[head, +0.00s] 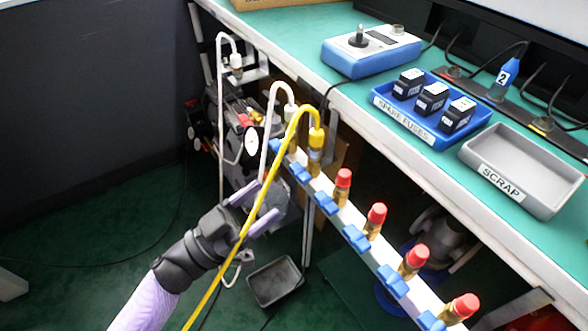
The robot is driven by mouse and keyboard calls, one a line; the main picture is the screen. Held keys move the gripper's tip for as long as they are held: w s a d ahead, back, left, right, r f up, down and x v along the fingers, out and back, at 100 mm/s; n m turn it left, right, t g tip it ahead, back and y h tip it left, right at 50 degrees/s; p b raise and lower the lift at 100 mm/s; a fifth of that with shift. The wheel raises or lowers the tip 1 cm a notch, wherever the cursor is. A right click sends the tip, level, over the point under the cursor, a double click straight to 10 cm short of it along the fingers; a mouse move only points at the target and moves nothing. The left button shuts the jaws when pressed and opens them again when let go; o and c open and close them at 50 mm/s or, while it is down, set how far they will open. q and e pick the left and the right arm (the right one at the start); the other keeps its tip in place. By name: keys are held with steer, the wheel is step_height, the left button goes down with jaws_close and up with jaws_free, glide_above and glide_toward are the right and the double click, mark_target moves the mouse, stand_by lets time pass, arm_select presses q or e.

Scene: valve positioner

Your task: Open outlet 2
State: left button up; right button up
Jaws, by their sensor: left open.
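A pale manifold rail (340,217) runs along the front of the bench, with several brass outlets and blue valve handles. A yellow hose (292,135) plugs into one brass outlet (315,150) near the rail's far end. Nearer outlets carry red caps, the first one (343,182) beside the yellow hose's outlet. Blue handles include one (300,173) near the yellow hose's outlet and one (327,203) just nearer. No outlet numbers are readable on the rail. My left gripper (268,198) is open, left of and apart from these handles; the yellow hose passes in front of it. My right gripper is out of view.
White hoses (220,120) hang beyond the gripper, beside a machine with a gauge (251,141). A dark tray (274,282) lies on the green floor. On the bench are a blue-white device (370,55), a fuse tray (402,118) and a scrap tray (520,172).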

mark_target(297, 172)
arm_select(q)
steer(key=b+x, duration=0.1)
steer(key=x, duration=0.6)
steer(key=shift+w+d+r+b, duration=0.1)
steer(key=shift+d+r+b, duration=0.05)
steer(key=shift+d+b, duration=0.2)
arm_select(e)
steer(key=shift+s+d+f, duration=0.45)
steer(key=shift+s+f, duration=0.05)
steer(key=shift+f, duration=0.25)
arm_select(q)
steer(key=shift+c, duration=0.2)
